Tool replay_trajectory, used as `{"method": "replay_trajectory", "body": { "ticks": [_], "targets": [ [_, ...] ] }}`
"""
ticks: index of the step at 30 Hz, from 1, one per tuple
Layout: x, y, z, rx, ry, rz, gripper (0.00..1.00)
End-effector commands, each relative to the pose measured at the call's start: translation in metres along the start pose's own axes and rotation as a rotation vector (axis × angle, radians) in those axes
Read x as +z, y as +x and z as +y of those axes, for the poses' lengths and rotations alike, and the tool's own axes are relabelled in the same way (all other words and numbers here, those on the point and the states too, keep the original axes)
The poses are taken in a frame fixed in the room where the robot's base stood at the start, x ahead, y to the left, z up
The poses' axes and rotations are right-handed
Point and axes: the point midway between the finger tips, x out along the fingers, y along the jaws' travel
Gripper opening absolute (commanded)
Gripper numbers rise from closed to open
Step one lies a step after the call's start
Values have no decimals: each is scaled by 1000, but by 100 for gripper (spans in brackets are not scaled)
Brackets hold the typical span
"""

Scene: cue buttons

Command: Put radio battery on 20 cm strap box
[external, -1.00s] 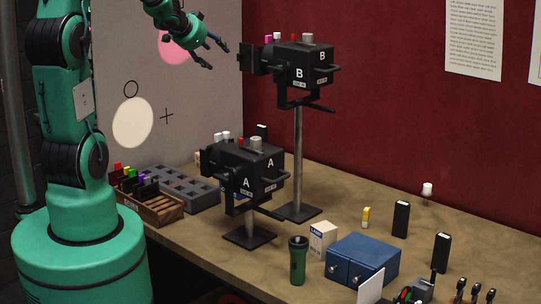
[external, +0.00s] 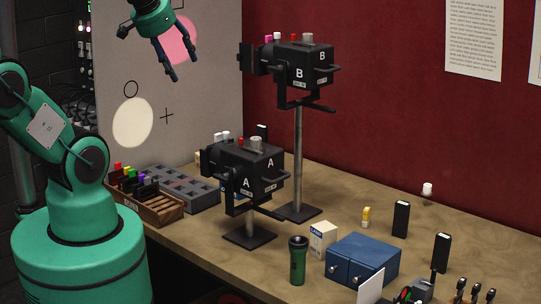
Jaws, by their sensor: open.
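My gripper (external: 182,72) is high at the upper left, in front of the pale board, with its fingers apart, pointing down, and nothing between them. It is well away from the table. Two upright black blocks with pale tops, one farther back (external: 401,219) and one nearer (external: 441,253), stand at the right of the table; either could be the radio battery, but I cannot read a label. A wooden box (external: 160,213) with coloured pieces stands at the left table edge by my base. Its front label is too small to read, so I cannot tell whether it is the strap box.
Black lamp A (external: 246,168) and taller lamp B (external: 300,68) stand mid-table. A grey compartment tray (external: 203,196) lies behind the wooden box. A green torch (external: 298,262), small white carton (external: 322,239) and blue case (external: 363,260) stand in front.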

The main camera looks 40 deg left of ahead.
Motion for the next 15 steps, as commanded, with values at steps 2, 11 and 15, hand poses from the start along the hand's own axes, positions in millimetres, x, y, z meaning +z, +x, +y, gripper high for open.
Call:
{"method": "replay_trajectory", "body": {
  "ticks": [2, 11, 15],
  "targets": [
    [19, -9, 16, 45, 3, -20, 56],
    [42, -18, 35, 102, 7, -53, 56],
    [41, -18, 34, 101, 6, -53, 56]
  ]
}}
